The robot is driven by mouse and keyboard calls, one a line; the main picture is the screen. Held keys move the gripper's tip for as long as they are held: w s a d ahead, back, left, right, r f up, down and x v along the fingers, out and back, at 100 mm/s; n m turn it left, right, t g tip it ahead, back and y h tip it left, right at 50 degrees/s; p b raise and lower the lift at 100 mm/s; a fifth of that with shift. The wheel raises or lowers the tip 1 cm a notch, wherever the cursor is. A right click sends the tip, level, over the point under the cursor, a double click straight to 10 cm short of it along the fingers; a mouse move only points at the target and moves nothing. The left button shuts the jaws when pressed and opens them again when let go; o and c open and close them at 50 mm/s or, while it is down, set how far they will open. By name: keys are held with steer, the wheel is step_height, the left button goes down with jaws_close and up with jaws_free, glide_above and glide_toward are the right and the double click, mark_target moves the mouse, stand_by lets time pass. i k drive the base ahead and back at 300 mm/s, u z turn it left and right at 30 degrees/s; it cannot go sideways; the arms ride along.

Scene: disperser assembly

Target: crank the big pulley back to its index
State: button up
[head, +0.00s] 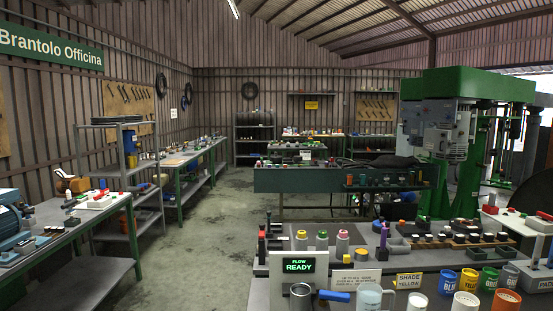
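A tall green machine (468,84) with a grey motor stands at the right, beyond the benches. I cannot make out a pulley on it, nor a crank or an index mark. A large dark round shape (533,172) is cut off by the right edge; I cannot tell whether it is the big pulley. My gripper is not in view.
A left bench (62,228) and shelf rack (118,170) line the wall. The concrete floor (205,235) between is clear.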

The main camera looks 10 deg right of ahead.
mark_target(278, 158)
steer(key=u, duration=1.75)
steer(key=i, duration=2.75)
steer(key=z, duration=2.25)
steer(key=i, duration=7.75)
